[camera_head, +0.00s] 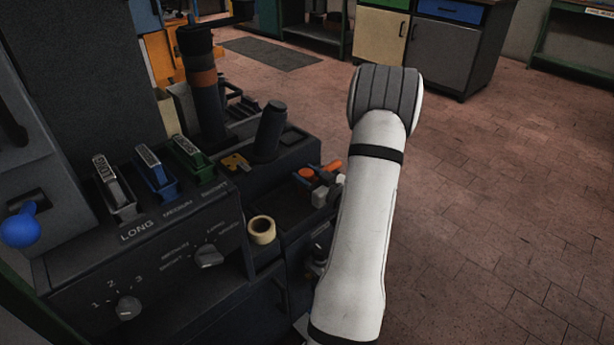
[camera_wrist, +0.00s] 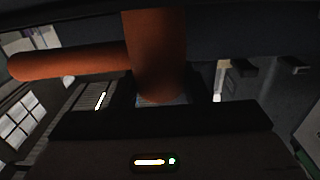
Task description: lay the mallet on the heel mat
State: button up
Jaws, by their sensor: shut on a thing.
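An orange-brown T-shaped thing, which I take for the mallet (camera_wrist: 155,50), fills the upper middle of the wrist view, one thick bar running down and a rod (camera_wrist: 70,65) reaching left. My gripper (camera_wrist: 162,98) is shut on it; the fingers are dark and hard to make out. In the head view, orange pieces (camera_head: 306,173) beside small grey blocks show over the machine's right-hand tray, partly behind my arm; they look like the same mallet. The gripper is mostly hidden there. I cannot tell which surface is the heel mat.
The dark machine has three levers (camera_head: 154,172), knobs (camera_head: 208,257) and a blue ball handle (camera_head: 20,229) at left. A tape roll (camera_head: 262,230) sits at the tray's near end. A dark post (camera_head: 268,130) stands behind. Open tiled floor (camera_head: 490,190) lies right.

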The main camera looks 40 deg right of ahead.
jog(key=o, duration=1.4)
jog(key=shift+f, duration=0.1)
jog(key=shift+r, duration=0.25)
jog(key=s, duration=0.4)
jog(key=s+p, duration=0.1)
jog(key=s, duration=0.3)
jog(key=s+d, duration=0.1)
jog(key=s, duration=0.3)
jog(key=shift+f+p, duration=0.1)
jog(key=shift+p, duration=0.25)
